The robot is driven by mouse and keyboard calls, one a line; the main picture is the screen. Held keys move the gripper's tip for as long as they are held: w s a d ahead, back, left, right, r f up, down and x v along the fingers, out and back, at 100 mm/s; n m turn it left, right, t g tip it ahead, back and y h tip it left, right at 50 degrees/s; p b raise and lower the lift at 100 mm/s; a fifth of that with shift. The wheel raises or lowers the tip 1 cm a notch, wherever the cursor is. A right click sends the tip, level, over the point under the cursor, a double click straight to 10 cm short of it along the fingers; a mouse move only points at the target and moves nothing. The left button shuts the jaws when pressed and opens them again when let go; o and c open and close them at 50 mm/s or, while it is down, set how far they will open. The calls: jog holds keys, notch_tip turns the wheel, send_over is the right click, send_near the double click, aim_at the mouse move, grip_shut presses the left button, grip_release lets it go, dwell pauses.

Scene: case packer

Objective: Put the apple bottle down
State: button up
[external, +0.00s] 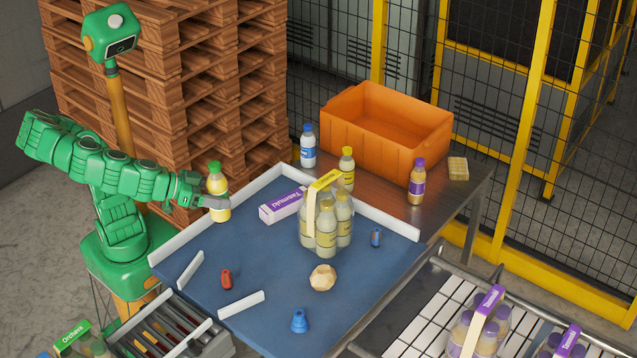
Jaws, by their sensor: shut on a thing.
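The bottle that my gripper (211,202) holds is the apple bottle (217,184), as far as I can tell, with a green cap and a pale yellow body. My gripper is shut on it around its lower middle, and the fingers hide part of it. The bottle is upright near the white rail at the back left of the blue surface (265,255). I cannot tell whether its base touches anything.
A multipack of bottles (325,225) with a yellow band stands mid-surface. A purple-white carton (282,206), a beige lump (322,277) and small red and blue pieces lie around it. Behind are single bottles, an orange crate (370,145) and stacked pallets (220,70).

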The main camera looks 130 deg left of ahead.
jog(key=shift+w+a+f, duration=0.15)
jog(key=shift+w+f, duration=0.9)
jog(key=shift+f, duration=0.55)
jog(key=shift+w+a+f, duration=0.2)
jog(key=shift+w+f, duration=0.8)
jog(key=shift+f, duration=0.55)
jog(key=shift+w+a+f, duration=0.15)
jog(key=shift+w+f, duration=0.9)
jog(key=shift+f, duration=0.55)
jog(key=shift+f, duration=0.1)
jog(key=o, duration=1.3)
jog(key=shift+c, duration=0.2)
jog(key=v, duration=1.2)
jog(key=shift+s, duration=0.1)
